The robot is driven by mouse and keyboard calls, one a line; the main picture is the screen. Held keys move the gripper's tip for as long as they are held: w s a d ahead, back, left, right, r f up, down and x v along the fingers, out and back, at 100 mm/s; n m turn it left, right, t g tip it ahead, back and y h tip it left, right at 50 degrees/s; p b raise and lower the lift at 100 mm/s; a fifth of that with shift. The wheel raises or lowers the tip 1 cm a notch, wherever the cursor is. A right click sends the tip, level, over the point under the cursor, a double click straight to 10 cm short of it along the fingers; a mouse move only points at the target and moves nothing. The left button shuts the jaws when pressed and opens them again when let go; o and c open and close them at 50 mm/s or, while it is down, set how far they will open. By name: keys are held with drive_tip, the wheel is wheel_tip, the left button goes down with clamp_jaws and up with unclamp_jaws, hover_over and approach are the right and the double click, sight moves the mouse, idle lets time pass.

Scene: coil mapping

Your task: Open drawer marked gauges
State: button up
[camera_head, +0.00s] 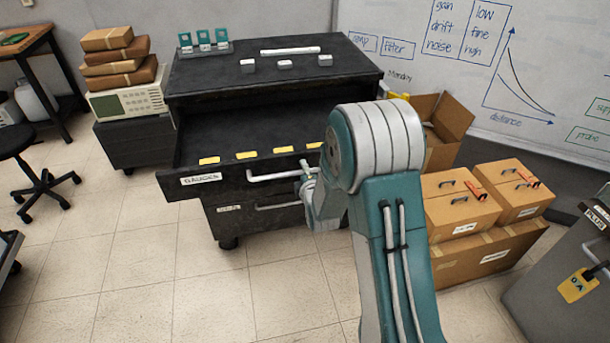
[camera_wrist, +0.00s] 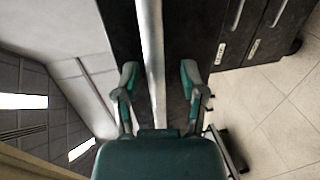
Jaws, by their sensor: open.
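The drawer marked GAUGES (camera_head: 222,181) is the top drawer of the black cabinet. It stands pulled out, with its dark inside (camera_head: 250,130) in view and yellow tags along its front rim. Its pale bar handle (camera_head: 270,176) runs across the front. My gripper (camera_head: 308,182) is at the right part of this handle, partly hidden by my arm. In the wrist view my gripper (camera_wrist: 159,82) is open, with one finger on each side of the pale bar (camera_wrist: 152,45). I cannot tell whether the fingers touch it.
A lower drawer (camera_head: 228,214) with its own handle is shut. Small blocks and a teal rack (camera_head: 205,42) stand on the cabinet top. Cardboard boxes (camera_head: 460,200) are at the right, a grey cabinet (camera_head: 560,240) at far right, and a stool (camera_head: 40,180) at left. The floor in front is clear.

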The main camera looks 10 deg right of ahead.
drive_tip(key=v, duration=1.2)
drive_tip(key=shift+f, duration=0.15)
drive_tip(key=s+r+m+g, duration=0.4)
drive_tip(key=s+r+m, duration=0.1)
drive_tip(key=r+m, duration=0.35)
drive_tip(key=s+r+m+g, duration=0.3)
drive_tip(key=s+r+m, duration=0.1)
drive_tip(key=s, duration=0.6)
drive_tip(key=s+r+m+g, duration=0.3)
drive_tip(key=s+r+m, duration=0.1)
drive_tip(key=s, duration=0.6)
drive_tip(key=shift+a+m, duration=0.15)
drive_tip(key=shift+m, duration=0.6)
